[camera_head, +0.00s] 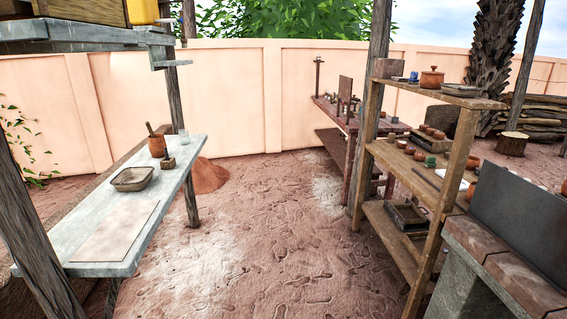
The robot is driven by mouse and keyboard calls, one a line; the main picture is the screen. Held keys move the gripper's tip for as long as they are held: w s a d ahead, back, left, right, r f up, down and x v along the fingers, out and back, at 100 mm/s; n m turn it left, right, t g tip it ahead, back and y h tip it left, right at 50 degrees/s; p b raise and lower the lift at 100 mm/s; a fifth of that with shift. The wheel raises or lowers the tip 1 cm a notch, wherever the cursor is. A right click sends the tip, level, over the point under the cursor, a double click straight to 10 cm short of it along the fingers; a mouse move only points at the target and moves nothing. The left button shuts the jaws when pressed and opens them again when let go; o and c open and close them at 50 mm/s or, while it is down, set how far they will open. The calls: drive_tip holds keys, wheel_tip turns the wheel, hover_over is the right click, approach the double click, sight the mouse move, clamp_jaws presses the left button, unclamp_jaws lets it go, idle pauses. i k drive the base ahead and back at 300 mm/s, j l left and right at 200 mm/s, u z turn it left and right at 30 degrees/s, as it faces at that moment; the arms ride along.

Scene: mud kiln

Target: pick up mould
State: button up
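I cannot tell for certain which object is the mould. A shallow grey-brown rectangular tray-like piece (133,179) lies on the grey table (150,215) at the left. A dark rectangular box-like frame (407,215) lies on the low board of the wooden shelf rack (455,185) at the right. Another dark rectangular piece (432,143) is on that rack's middle board. My gripper is not in view.
A brown mortar with pestle (157,146), a small block (168,163) and a glass (184,136) stand on the grey table. A reddish bench (335,118) stands at the back. A masonry counter (510,265) is at the front right. The earth floor between is clear.

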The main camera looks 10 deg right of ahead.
sight(399, 145)
drive_tip(key=i+z, duration=0.15)
drive_tip(key=i, duration=0.5)
drive_tip(key=i+z, duration=0.2)
drive_tip(key=i, duration=0.4)
drive_tip(key=i+j+z, duration=0.15)
drive_tip(key=i, duration=0.5)
drive_tip(key=i+z, duration=0.3)
drive_tip(key=i, duration=0.25)
drive_tip(key=i+j+z, duration=0.3)
drive_tip(key=i, duration=0.2)
drive_tip(key=l, duration=0.1)
